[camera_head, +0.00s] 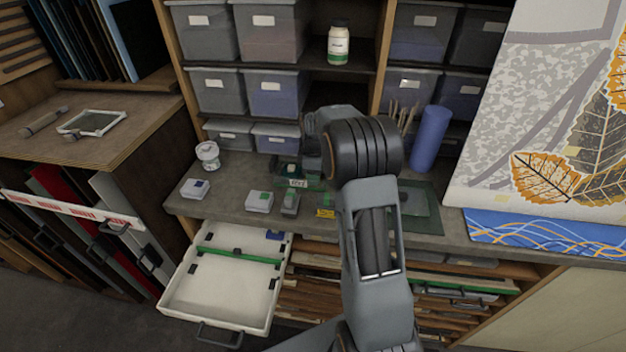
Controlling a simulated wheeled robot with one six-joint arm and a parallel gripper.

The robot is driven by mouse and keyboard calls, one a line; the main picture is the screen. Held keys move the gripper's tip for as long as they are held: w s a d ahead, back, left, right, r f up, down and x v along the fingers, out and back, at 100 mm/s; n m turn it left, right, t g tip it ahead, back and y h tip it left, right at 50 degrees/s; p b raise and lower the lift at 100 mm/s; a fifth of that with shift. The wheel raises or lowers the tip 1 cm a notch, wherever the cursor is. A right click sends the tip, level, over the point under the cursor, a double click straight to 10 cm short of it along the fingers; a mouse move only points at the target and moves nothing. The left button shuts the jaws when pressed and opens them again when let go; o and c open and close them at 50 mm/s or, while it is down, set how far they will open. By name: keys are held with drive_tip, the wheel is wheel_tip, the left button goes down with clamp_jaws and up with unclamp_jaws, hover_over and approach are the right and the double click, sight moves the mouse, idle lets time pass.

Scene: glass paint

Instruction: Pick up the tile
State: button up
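No single piece stands out clearly as the tile. A small blue flat piece (275,235) lies at the upper right corner of the open white drawer. Green glass pieces (296,171) lie on the counter around a small white label. My gripper (312,165) is over the back of the counter by these green pieces. My own arm and wrist cover much of it, and its fingers cannot be made out, so its opening and any held thing are hidden.
The white drawer (222,300) juts out below. A blue roll (430,139) stands right of my arm.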

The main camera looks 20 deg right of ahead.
clamp_jaws()
drive_tip(key=shift+r, duration=0.15)
